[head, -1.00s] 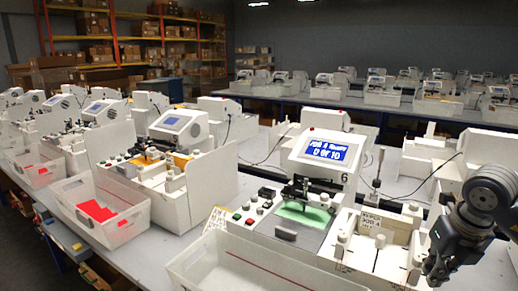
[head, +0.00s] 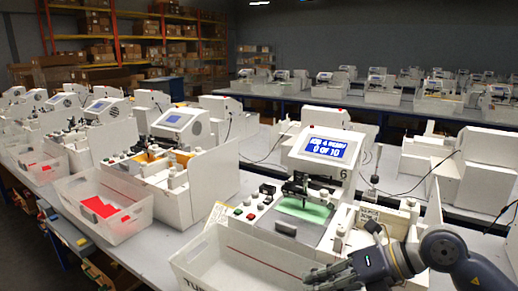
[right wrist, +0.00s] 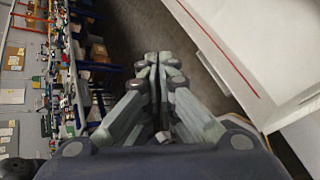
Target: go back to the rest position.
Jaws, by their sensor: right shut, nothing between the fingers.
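My right gripper (head: 312,276) is at the lower right of the head view, pointing left, in front of the near plotter (head: 322,160) and by the right end of the white bin (head: 210,262). In the right wrist view its fingers (right wrist: 160,62) are shut together with nothing between them. The plotter's blue screen (head: 326,149) reads 0 of 10, and a green sheet (head: 305,209) lies under its pen carriage. The left gripper is not in view.
The bin wall with a red line (right wrist: 215,45) is close beside the fingers in the wrist view, with dark floor below them. A second bin with red pieces (head: 132,229) stands left. More plotters fill the benches behind.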

